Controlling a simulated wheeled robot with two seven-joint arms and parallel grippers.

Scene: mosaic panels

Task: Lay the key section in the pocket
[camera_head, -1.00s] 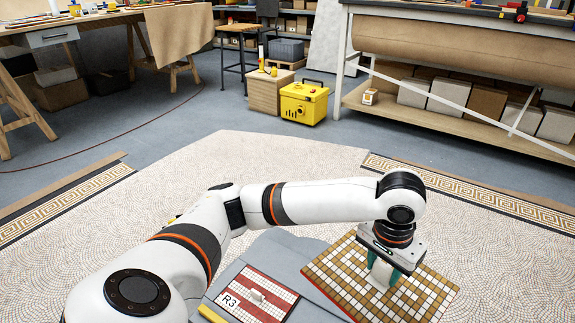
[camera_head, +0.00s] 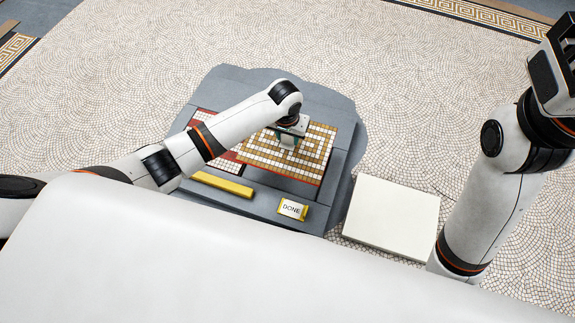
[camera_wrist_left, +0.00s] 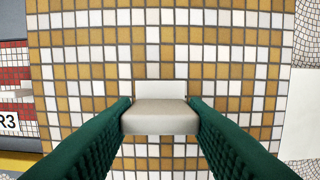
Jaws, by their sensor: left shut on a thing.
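The key section (camera_head: 311,166) is a panel of ochre and white tiles in a key pattern with a red edge. My left gripper (camera_head: 289,143) is shut on its pale handle (camera_wrist_left: 160,116), between green fingers in the left wrist view. The section is over the grey stand (camera_head: 262,205), beside and partly over a red and white panel (camera_head: 206,117). That panel shows a label R3 (camera_wrist_left: 8,123) in the left wrist view.
A yellow bar (camera_head: 222,184) and a DONE plate (camera_head: 292,209) are on the stand's near side. A white slab (camera_head: 390,216) lies to the right. My right arm (camera_head: 480,195) rises at the right edge. Mosaic floor surrounds the stand.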

